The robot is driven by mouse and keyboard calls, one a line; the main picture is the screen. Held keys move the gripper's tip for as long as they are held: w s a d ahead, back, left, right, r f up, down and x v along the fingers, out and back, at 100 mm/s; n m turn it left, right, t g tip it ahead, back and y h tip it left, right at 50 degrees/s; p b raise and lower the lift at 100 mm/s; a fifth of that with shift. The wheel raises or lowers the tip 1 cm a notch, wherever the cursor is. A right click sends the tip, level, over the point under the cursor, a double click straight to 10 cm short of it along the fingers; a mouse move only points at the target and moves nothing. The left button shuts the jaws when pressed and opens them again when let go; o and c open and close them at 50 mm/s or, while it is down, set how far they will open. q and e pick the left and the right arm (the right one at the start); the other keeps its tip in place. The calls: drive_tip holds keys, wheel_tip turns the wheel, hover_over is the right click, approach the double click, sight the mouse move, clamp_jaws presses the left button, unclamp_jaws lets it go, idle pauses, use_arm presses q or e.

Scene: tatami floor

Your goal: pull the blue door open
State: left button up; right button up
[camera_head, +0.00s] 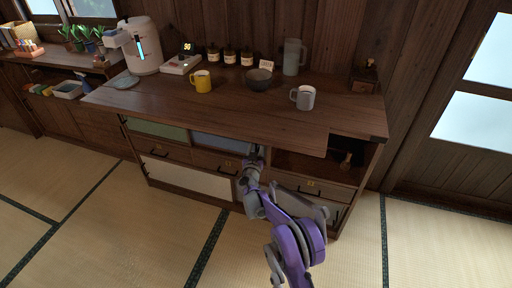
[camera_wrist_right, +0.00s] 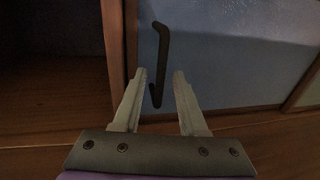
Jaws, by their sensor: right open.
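The blue door (camera_head: 222,145) is a flat panel below the counter top, between a green panel and an open compartment. It fills much of the right wrist view (camera_wrist_right: 230,55) and looks shut. Its dark bar handle (camera_wrist_right: 162,50) is near one side edge. My right gripper (camera_head: 256,152) is at that edge of the blue door in the head view and hides the handle there. In the right wrist view the gripper (camera_wrist_right: 159,74) is open, and one end of the handle shows between its two fingers. I cannot tell whether they touch it. My left gripper is not in view.
The green panel (camera_head: 158,130) is left of the blue door. The open compartment (camera_head: 300,165) is right of it, with a small bottle inside. Drawers (camera_head: 214,161) with dark handles lie below. Mugs and a bowl (camera_head: 258,81) stand on the counter (camera_head: 215,108). The tatami in front is clear.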

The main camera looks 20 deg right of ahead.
drive_tip(key=shift+w, duration=0.1)
clamp_jaws()
idle(1.4)
